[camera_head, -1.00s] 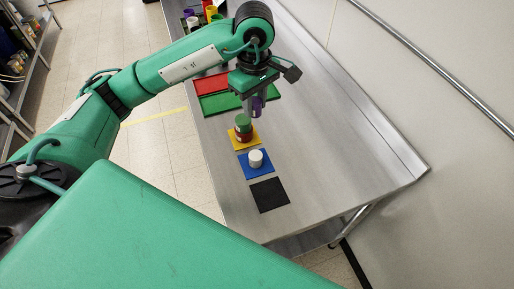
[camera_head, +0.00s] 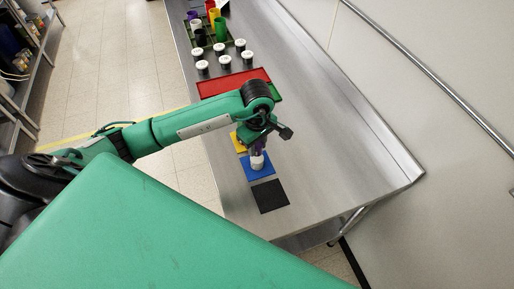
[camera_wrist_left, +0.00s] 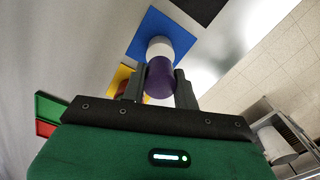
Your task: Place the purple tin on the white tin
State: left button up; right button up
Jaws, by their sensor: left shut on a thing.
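The white tin (camera_head: 257,165) stands on the blue mat (camera_head: 254,175); it also shows in the left wrist view (camera_wrist_left: 160,47). My left gripper (camera_head: 258,150) is shut on the purple tin (camera_wrist_left: 160,78), between its two fingers. In the head view the purple tin (camera_head: 258,151) is mostly hidden by the gripper and sits right above the white tin. In the wrist view the two look lined up; I cannot tell whether they touch. My right gripper is not in view.
A black mat (camera_head: 271,196) lies empty nearby. A yellow mat (camera_head: 239,143) is partly behind my arm, with a red tin (camera_wrist_left: 122,88) on it. Red (camera_head: 232,84) and green trays, several white-lidded jars (camera_head: 222,61) and a crate of cups stand farther back. The right of the table is clear.

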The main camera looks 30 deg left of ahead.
aim_at(257, 151)
pick_arm(q)
notch_tip(257, 151, down, 2)
jog(key=shift+f+p, duration=0.2)
jog(key=shift+p, duration=0.25)
jog(key=shift+f, duration=0.3)
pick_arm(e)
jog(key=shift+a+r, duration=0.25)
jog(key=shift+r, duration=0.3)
pick_arm(q)
jog(key=shift+f+b, duration=0.2)
jog(key=shift+b, duration=0.15)
jog(key=o, duration=1)
jog(key=shift+r, duration=0.1)
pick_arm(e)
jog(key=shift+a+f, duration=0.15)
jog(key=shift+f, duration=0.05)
